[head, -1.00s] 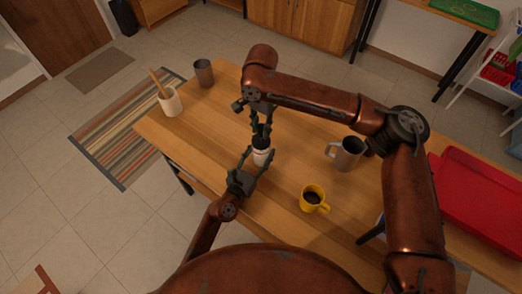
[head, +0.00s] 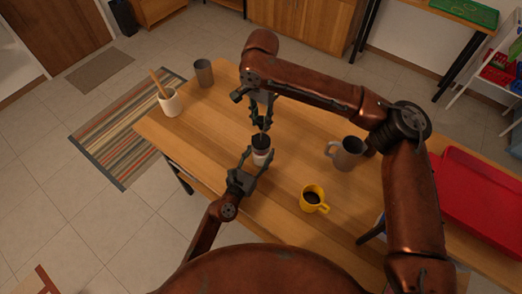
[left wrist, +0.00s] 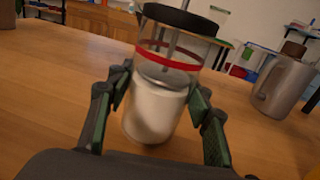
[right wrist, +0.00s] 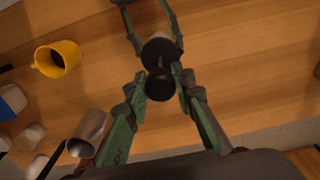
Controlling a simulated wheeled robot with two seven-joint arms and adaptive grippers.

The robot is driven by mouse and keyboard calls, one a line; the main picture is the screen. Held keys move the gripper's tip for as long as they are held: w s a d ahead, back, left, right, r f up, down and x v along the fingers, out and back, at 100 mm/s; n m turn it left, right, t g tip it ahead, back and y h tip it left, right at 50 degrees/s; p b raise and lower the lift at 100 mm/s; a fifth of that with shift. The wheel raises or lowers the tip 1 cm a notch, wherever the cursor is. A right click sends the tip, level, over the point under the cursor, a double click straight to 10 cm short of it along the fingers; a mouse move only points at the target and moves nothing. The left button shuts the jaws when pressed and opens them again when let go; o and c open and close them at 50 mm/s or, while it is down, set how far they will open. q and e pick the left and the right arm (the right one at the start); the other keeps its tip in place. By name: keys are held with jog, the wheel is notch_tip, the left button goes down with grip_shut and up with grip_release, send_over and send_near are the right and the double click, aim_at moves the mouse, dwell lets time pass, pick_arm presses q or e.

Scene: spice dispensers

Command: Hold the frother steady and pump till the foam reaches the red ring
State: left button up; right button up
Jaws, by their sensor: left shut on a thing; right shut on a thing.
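The frother (head: 262,157) stands upright on the wooden table, a clear glass with a black lid. In the left wrist view the frother (left wrist: 160,75) has a red ring (left wrist: 165,59) around its glass. White milk or foam (left wrist: 155,110) fills the lower part, its top a little below the ring. A plunger rod runs down inside. My left gripper (head: 252,162) is shut on the glass from the near side. My right gripper (head: 262,124) is above, shut on the black plunger knob (right wrist: 160,85), over the lid (right wrist: 160,52).
A yellow mug (head: 312,198) with dark liquid and a grey metal jug (head: 347,153) stand to the right. A white pot with wooden utensils (head: 170,102) and a grey cup (head: 204,73) stand at the far left. A red tray (head: 475,200) lies at the right.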

aim_at(261, 140)
jog(key=shift+f, duration=3.15)
jog(key=shift+r, duration=3.2)
jog(key=shift+f, duration=0.15)
jog(key=shift+f, duration=3.05)
jog(key=o, duration=1.1)
jog(key=shift+r, duration=0.15)
